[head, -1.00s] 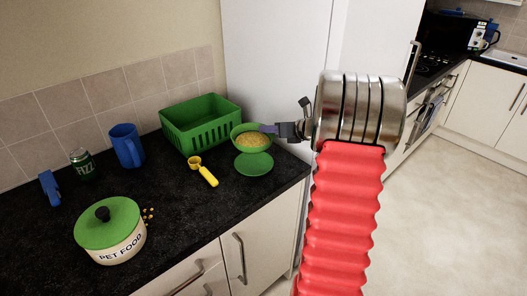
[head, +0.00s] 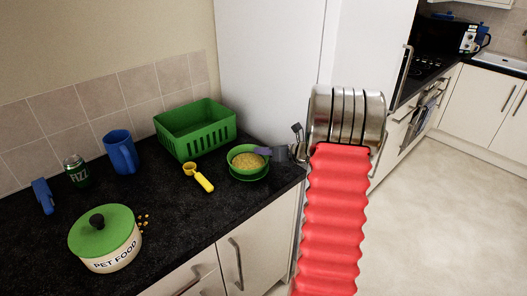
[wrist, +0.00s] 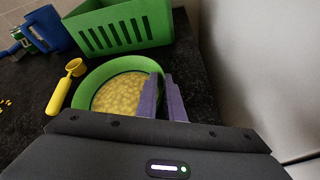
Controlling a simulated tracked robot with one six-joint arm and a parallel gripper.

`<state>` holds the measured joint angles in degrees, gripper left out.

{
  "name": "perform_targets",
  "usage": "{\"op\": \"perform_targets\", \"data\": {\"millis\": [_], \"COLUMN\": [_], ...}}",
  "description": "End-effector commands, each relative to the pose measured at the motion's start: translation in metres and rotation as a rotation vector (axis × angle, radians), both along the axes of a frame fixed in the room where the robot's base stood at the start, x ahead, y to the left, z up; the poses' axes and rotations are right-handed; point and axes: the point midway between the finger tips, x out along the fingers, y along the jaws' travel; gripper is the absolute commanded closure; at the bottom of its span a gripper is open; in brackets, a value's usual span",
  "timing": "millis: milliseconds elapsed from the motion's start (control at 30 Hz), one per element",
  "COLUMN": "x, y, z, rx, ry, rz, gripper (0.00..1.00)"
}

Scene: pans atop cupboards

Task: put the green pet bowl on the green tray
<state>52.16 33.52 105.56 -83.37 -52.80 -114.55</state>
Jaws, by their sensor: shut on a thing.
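A green basket (head: 196,133) stands behind the bowl. A yellow scoop (head: 198,177) lies to its left. A blue jug (head: 122,152), a fizz can (head: 76,170) and a pet food pot (head: 105,240) stand further left. The worktop's front edge and a white tall cupboard (head: 272,70) are close.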

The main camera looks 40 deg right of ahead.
Motion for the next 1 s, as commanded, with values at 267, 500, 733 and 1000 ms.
{"op": "perform_targets", "data": {"millis": [267, 500, 733, 1000], "x": [0.0, 0.0, 0.0, -0.017], "y": [0.0, 0.001, 0.0, -0.002], "z": [0.0, 0.0, 0.0, 0.008], "rx": [0.0, 0.0, 0.0, -0.002], "ry": [0.0, 0.0, 0.0, 0.0], "rz": [0.001, 0.001, 0.001, 0.001], "gripper": [0.87, 0.72, 0.72, 0.72]}}
